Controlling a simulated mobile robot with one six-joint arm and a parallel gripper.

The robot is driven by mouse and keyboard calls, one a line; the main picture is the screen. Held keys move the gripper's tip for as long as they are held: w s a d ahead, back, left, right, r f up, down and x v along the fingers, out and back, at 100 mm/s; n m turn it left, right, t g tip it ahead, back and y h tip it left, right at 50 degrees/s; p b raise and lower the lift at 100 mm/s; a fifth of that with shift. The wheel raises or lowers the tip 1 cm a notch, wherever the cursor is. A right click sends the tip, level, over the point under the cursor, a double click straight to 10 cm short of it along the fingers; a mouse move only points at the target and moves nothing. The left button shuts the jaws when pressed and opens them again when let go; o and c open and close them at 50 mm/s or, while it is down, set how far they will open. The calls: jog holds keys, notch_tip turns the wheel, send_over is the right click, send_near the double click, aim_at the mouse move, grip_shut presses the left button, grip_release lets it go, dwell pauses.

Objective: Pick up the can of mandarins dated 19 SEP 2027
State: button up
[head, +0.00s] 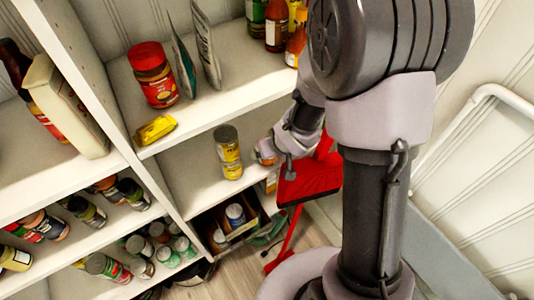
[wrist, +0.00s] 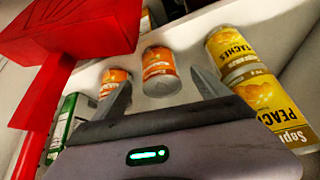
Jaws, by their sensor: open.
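Two orange cans stand on a white shelf in the wrist view. The nearer-to-centre orange can (wrist: 160,72) shows between the fingers of my gripper (wrist: 161,80), beyond the fingertips. The other orange can (wrist: 113,80) is to its left, partly hidden behind the left finger. Their labels look like fruit, but I cannot read any date or confirm the word mandarins. My gripper is open and empty. In the head view my gripper (head: 268,152) is at the right end of the middle shelf, and my arm hides much of that area.
Stacked yellow peach cans (wrist: 257,92) stand close to the right finger; they also show in the head view (head: 228,152). A red dustpan (head: 312,178) hangs at the right, and at upper left in the wrist view (wrist: 80,32). A green container (wrist: 63,120) is at lower left.

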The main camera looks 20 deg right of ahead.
jog(key=b+x, duration=0.1)
jog(key=x, duration=0.2)
jog(key=b+x, duration=0.2)
jog(key=x, duration=0.1)
jog(key=shift+w, duration=0.35)
jog(key=shift+r, duration=0.2)
jog(key=c, duration=1.7)
jog(key=shift+c, duration=0.2)
